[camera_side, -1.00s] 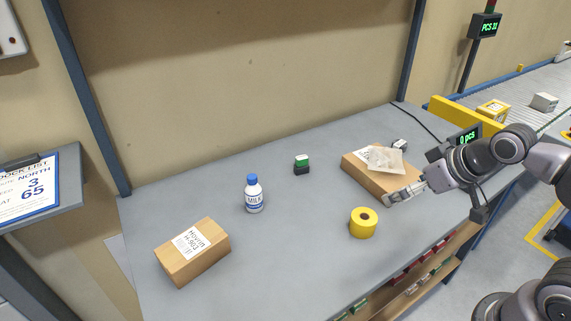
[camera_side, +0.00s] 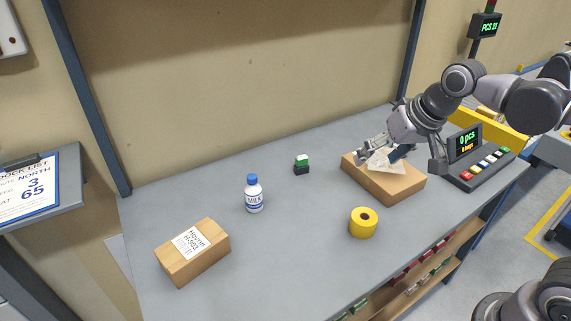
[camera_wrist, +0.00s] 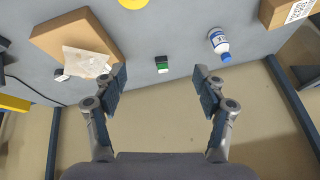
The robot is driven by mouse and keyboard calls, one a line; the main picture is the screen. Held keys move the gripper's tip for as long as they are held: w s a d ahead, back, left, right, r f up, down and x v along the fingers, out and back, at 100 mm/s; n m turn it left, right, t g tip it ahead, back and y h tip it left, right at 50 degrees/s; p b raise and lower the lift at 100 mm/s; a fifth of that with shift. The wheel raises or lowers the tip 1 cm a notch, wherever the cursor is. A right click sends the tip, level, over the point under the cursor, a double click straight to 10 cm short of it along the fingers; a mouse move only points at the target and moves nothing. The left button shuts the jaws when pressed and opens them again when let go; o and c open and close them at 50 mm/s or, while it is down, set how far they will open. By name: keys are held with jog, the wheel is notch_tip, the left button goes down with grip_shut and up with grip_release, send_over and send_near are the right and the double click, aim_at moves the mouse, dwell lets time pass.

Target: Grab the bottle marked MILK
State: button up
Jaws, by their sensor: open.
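The MILK bottle (camera_side: 254,195) is white with a blue cap and a blue-and-white label. It stands upright on the grey table, left of centre in the side view. In the wrist view the bottle (camera_wrist: 219,45) is at the upper right, beyond the right finger. My gripper (camera_side: 372,152) is above the flat cardboard box at the right of the table, well apart from the bottle. In the wrist view my gripper (camera_wrist: 160,82) shows its two fingers wide apart with nothing between them.
A flat cardboard box (camera_side: 399,187) with a clear bag (camera_side: 383,165) on it lies below my gripper. A yellow tape roll (camera_side: 363,223), a small green-and-black block (camera_side: 302,165) and a labelled carton (camera_side: 193,252) stand around the bottle. A button console (camera_side: 474,166) is at the right.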

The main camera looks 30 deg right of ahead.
jog(key=w+a+r+m+g, duration=0.2)
jog(key=w+a+m, duration=0.2)
jog(key=w, duration=0.5)
jog(key=m+g, duration=0.2)
jog(key=m, duration=0.3)
send_near(249, 177)
jog(key=s+d+r, duration=0.1)
jog(key=s+d, duration=0.1)
jog(key=d, duration=0.3)
jog(key=w+a+f+m, duration=0.1)
jog(key=f, duration=0.1)
jog(key=w+a+f+m+g, duration=0.1)
jog(key=a+f, duration=0.1)
jog(key=w+a+f+m, duration=0.1)
jog(key=f, duration=0.1)
jog(key=shift+w+a+f+m+g, duration=0.3)
jog(key=shift+a+f+m+g, duration=0.05)
jog(key=shift+a+m+g, duration=0.05)
jog(key=shift+a+f, duration=0.25)
jog(key=shift+f, duration=0.35)
notch_tip(249, 177, down, 4)
jog(key=shift+f, duration=0.2)
jog(key=shift+s+d+f, duration=0.1)
jog(key=shift+d+f, duration=0.1)
jog(key=shift+f, duration=1.3)
jog(key=shift+d+f, duration=0.2)
jog(key=shift+f, duration=1.3)
jog(key=c, duration=1.3)
